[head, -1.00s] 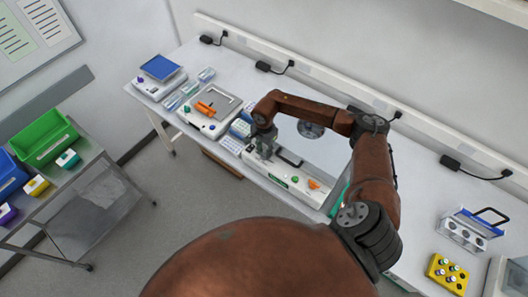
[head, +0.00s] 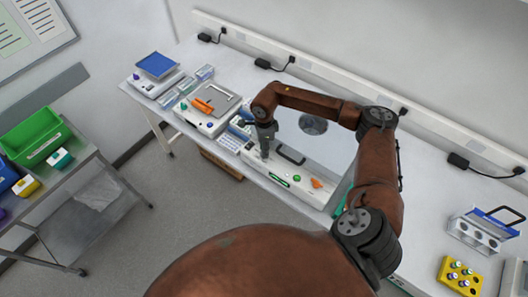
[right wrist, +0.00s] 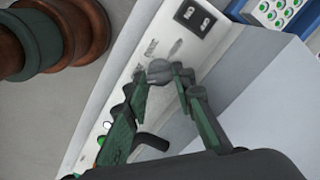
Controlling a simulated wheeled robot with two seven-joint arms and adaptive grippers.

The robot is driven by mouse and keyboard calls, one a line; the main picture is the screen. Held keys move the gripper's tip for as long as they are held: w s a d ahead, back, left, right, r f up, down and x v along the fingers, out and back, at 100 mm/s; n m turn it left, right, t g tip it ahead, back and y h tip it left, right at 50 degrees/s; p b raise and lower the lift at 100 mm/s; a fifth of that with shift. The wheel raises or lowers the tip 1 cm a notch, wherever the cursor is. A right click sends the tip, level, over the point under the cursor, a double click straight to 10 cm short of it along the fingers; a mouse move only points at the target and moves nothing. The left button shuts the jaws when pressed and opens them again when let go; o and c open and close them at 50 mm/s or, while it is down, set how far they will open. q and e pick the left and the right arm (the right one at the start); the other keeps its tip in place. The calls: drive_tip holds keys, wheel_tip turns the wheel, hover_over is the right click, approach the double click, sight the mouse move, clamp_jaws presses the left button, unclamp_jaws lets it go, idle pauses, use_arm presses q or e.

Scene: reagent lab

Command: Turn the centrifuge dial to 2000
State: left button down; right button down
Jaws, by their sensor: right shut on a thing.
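The centrifuge (head: 303,192) is a long white machine on the bench, with a dark-handled lid, a small green display (head: 278,180) and green and orange controls on its front panel. My right gripper (head: 265,155) points down at the left part of that panel. In the right wrist view, the grey round dial (right wrist: 158,70) sits between the fingertips of my right gripper (right wrist: 161,78), which is shut on it. The dial's pointer and the scale numbers cannot be read. My left gripper is not in view.
Left of the centrifuge stand a device with an orange handle (head: 203,105), a blue-topped device (head: 157,65) and small boxes. A yellow rack (head: 459,276) and a tube holder (head: 478,232) stand at the right. A cart with bins (head: 38,140) is at far left.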

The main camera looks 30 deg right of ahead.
drive_tip(key=shift+w+r+m+b, duration=0.1)
drive_tip(key=shift+m+b, duration=0.7)
drive_tip(key=shift+m, duration=0.8)
drive_tip(key=c, duration=1.7)
unclamp_jaws()
drive_tip(key=shift+o, duration=0.4)
